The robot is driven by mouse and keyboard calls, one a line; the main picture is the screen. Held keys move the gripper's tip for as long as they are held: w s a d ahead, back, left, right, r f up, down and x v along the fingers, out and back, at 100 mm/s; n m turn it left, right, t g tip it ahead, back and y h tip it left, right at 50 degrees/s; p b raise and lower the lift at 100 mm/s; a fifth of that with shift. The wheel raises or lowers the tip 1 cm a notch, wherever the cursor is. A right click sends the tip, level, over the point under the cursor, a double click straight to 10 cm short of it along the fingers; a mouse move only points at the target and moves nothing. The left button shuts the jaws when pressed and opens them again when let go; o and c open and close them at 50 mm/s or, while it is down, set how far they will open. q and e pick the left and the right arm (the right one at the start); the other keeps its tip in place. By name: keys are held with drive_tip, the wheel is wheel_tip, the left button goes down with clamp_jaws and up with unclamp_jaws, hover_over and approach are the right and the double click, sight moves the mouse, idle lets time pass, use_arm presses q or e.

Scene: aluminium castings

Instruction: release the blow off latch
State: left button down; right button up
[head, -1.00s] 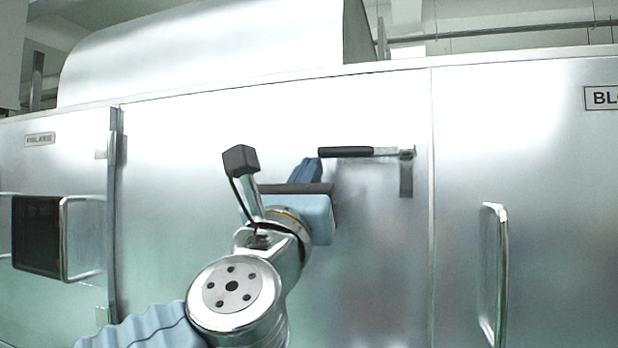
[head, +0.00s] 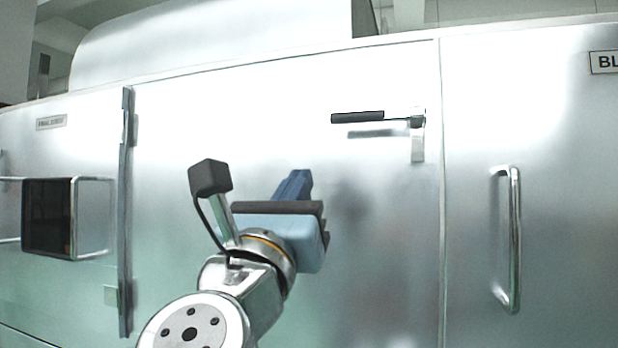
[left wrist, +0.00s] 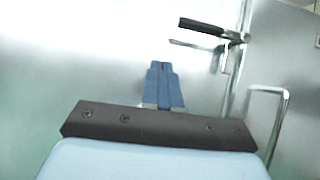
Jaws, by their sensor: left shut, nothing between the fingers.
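The latch (head: 358,117) is a horizontal lever with a black grip on a metal pivot, near the upper right of the large middle door panel. It also shows at the top of the left wrist view (left wrist: 203,28). My left gripper (head: 297,180) has blue fingers that are shut and empty. In the head view it is below and to the left of the latch grip, apart from it. In the left wrist view the closed fingertips (left wrist: 162,70) are below and left of the grip. My right gripper is not in view.
A dark window box with a metal bar frame (head: 48,217) is on the left panel. The door surface (head: 385,270) below the latch is clear.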

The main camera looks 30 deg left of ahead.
use_arm(q)
drive_tip(key=shift+a+b+v, duration=0.1)
drive_tip(key=shift+b+v, duration=0.05)
drive_tip(key=shift+v, duration=1.05)
drive_tip(key=shift+a+b+v, duration=0.15)
drive_tip(key=shift+v, duration=1.05)
